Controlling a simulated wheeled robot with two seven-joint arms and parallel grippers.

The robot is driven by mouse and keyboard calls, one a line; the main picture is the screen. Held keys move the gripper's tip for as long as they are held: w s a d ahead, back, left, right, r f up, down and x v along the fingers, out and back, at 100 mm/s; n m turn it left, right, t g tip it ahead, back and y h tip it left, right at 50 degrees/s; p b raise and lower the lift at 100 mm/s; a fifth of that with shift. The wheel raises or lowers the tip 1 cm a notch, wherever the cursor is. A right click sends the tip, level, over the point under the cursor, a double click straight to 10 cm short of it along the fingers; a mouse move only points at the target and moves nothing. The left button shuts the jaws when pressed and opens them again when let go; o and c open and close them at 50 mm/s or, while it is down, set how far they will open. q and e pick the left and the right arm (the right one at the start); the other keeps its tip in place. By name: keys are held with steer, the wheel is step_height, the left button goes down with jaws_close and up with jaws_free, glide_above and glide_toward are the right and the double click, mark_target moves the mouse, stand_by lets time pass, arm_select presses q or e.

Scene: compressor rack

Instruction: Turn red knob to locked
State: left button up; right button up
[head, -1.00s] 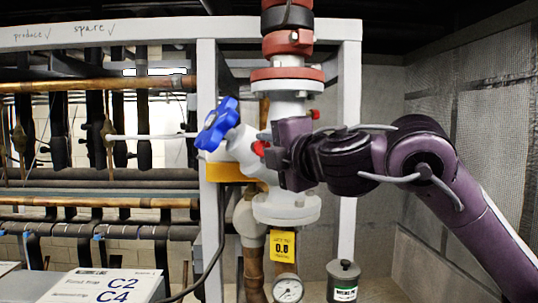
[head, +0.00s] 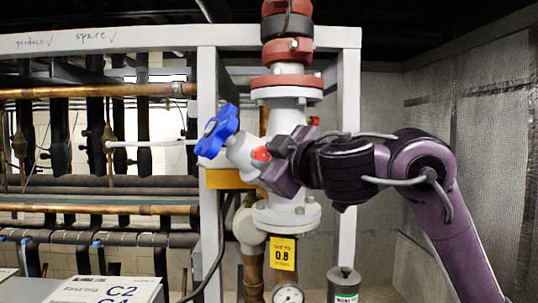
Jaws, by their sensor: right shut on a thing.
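A small red knob (head: 261,154) sits on the white valve body, left of the vertical pipe. My right gripper (head: 275,155) reaches in from the right, and its dark purple jaws are tilted. It is shut on the red knob, whose left part shows past the jaws. The jaws hide the rest of the knob and any marks around it. My left gripper is not in view.
A blue handwheel (head: 217,130) sticks out to the left, close to the knob. A second small red part (head: 314,121) sits behind my gripper. White rack posts (head: 348,110) flank the pipe.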

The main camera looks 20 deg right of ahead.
steer(key=shift+f+m, duration=0.1)
steer(key=shift+m, duration=1.1)
steer(key=shift+p, duration=0.3)
steer(key=o, duration=1)
steer(key=shift+c, duration=0.2)
steer(key=shift+s, duration=0.1)
steer(key=b+v, duration=0.1)
steer(key=v, duration=0.6)
steer(key=shift+s, duration=0.35)
